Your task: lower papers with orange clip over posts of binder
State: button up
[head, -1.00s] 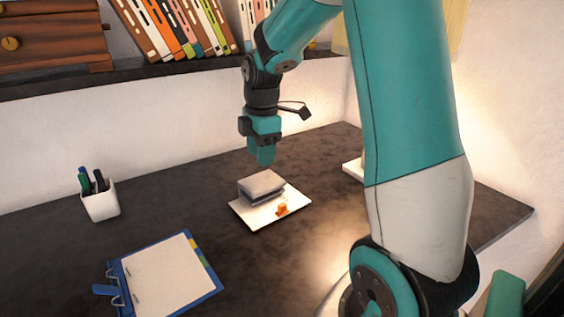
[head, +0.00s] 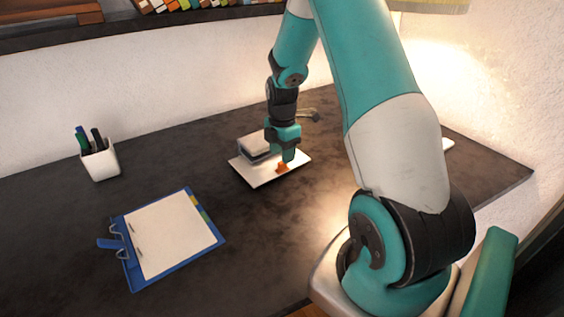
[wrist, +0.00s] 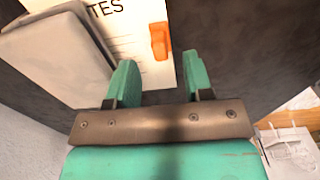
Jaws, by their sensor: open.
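The white papers (head: 262,180) lie flat on the dark desk, and their printed top sheet shows in the wrist view (wrist: 128,35). The orange clip (head: 281,168) sits at the papers' edge; in the wrist view the clip (wrist: 160,41) stands ahead of the gap between my fingertips. My gripper (head: 288,157) is low over the papers, pointing down, fingers apart and empty in the wrist view (wrist: 161,72). The blue binder (head: 208,243) lies open at the front left, with metal fittings along its left side.
A grey block (head: 250,147) rests on the papers, left of my gripper; it is large in the wrist view (wrist: 60,55). A white pen cup (head: 100,161) stands at the back left. The desk between papers and binder is clear.

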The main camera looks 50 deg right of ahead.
jog(key=shift+f, duration=2.05)
jog(key=shift+c, duration=0.5)
grip_shut()
jog(key=shift+s, duration=0.1)
jog(key=shift+s+a, duration=0.25)
jog(key=shift+s, duration=1.1)
jog(key=shift+s+a, duration=0.3)
jog(key=shift+s, duration=1.1)
jog(key=shift+s+a, duration=0.25)
jog(key=shift+s, duration=1.1)
jog(key=shift+o, duration=0.4)
grip_release()
jog(key=shift+r, duration=0.15)
